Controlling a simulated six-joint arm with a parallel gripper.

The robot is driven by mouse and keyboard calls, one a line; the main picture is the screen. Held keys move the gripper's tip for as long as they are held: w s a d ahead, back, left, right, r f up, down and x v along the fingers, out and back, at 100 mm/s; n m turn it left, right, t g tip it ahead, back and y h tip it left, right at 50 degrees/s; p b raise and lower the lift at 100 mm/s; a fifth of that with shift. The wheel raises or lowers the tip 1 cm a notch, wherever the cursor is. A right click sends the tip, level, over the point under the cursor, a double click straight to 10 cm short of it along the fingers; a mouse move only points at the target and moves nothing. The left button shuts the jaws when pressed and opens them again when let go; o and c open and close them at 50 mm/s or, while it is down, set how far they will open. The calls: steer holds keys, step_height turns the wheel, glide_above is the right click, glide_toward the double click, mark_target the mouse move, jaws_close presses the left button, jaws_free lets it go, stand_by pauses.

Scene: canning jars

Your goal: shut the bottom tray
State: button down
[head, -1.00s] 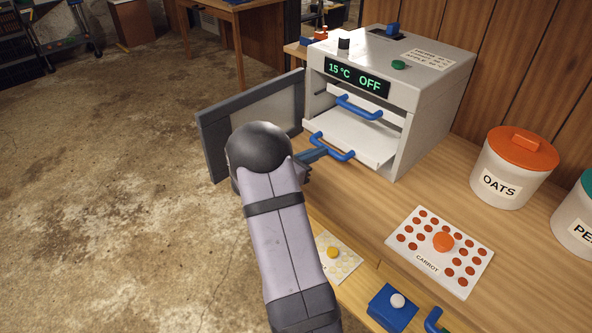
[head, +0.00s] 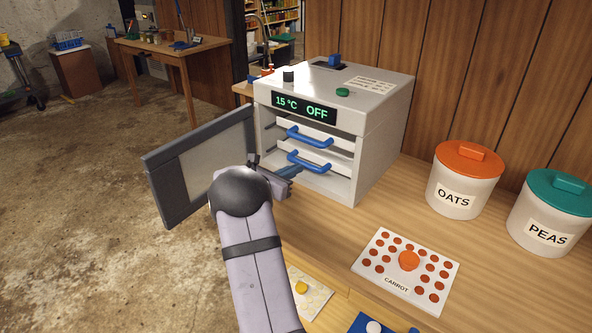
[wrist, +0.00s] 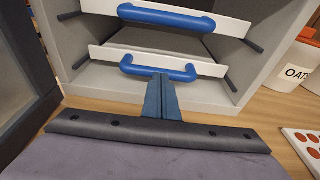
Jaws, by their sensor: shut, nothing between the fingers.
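The dehydrator-like grey box (head: 385,125) stands on the wooden bench with its door (head: 200,165) swung open to the left. The bottom tray (head: 335,182) has a white front and a blue handle; its front now sits near the box opening, and I cannot tell whether it is fully in. The upper tray (head: 325,137), also blue-handled, is just above it. My gripper (head: 298,171) is shut and empty, its fingertips at the bottom tray's handle. In the wrist view the blue fingers (wrist: 161,90) reach the middle of the lower handle (wrist: 180,74), seemingly touching it.
The open door stands close to the left of my arm. A carrot board (head: 385,262), an oats canister (head: 452,195) and a peas canister (head: 540,222) are to the right. A blue block (head: 362,325) lies at the front edge.

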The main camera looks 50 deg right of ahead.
steer(key=b+v, duration=0.1)
steer(key=v, duration=1.1)
steer(key=shift+a, duration=0.4)
steer(key=s+a+f+m+y, duration=0.4)
steer(key=s+a+m+y, duration=0.15)
steer(key=a, duration=0.75)
steer(key=s+a+f+m+y, duration=0.5)
steer(key=a+m, duration=0.1)
steer(key=a, duration=0.6)
steer(key=s+a+f+m+y, duration=0.4)
steer(key=s+a+m+y, duration=0.15)
steer(key=a, duration=0.75)
step_height(320, 180, up, 15)
steer(key=m+p, duration=0.1)
steer(key=p, duration=1.4)
steer(key=shift+s+r+p, duration=0.2)
steer(key=shift+s+p, duration=0.05)
steer(key=shift+p, duration=0.1)
steer(key=shift+a, duration=0.15)
